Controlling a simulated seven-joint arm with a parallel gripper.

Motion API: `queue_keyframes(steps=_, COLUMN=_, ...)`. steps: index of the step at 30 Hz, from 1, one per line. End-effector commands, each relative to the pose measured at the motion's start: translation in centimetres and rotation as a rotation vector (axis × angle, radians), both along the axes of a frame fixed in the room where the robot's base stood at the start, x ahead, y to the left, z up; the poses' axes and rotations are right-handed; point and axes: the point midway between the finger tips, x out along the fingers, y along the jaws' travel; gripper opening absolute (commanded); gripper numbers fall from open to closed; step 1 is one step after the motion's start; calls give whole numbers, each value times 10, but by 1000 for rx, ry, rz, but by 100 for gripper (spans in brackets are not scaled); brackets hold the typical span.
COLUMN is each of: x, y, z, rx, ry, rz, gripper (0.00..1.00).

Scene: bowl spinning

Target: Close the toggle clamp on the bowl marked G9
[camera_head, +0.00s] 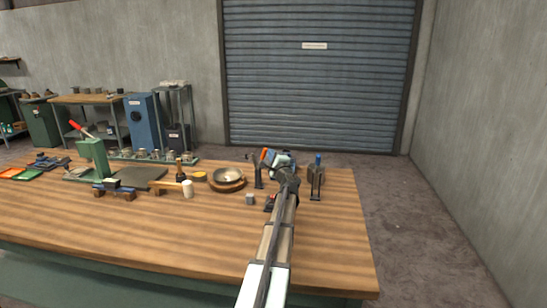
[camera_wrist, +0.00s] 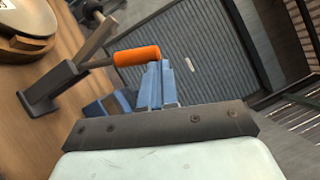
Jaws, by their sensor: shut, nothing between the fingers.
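A metal bowl (camera_head: 228,175) sits on a round wooden base on the bench. No G9 mark is legible. A dark toggle clamp (camera_wrist: 50,88) stands right of the bowl, with an orange handle (camera_wrist: 137,55); that handle shows in the head view too (camera_head: 263,154). A second clamp with a blue handle (camera_head: 318,158) stands further right. My gripper (camera_wrist: 156,80) has its blue fingers together and empty. Its fingertips are close beside the orange handle's end; I cannot tell if they touch. The gripper (camera_head: 283,160) partly hides the area between the clamps.
A green press with a red lever (camera_head: 92,150) stands at the left of the wooden bench (camera_head: 160,235). A white cup (camera_head: 188,188) and a small grey block (camera_head: 250,199) lie nearer. The front of the bench is clear.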

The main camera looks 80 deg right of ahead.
Motion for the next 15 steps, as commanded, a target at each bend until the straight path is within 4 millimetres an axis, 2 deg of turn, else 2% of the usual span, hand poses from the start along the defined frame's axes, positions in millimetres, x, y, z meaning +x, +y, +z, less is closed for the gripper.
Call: queue_keyframes(steps=15, x=46, y=-1, z=22, rx=-2, ry=423, rz=0, gripper=0)
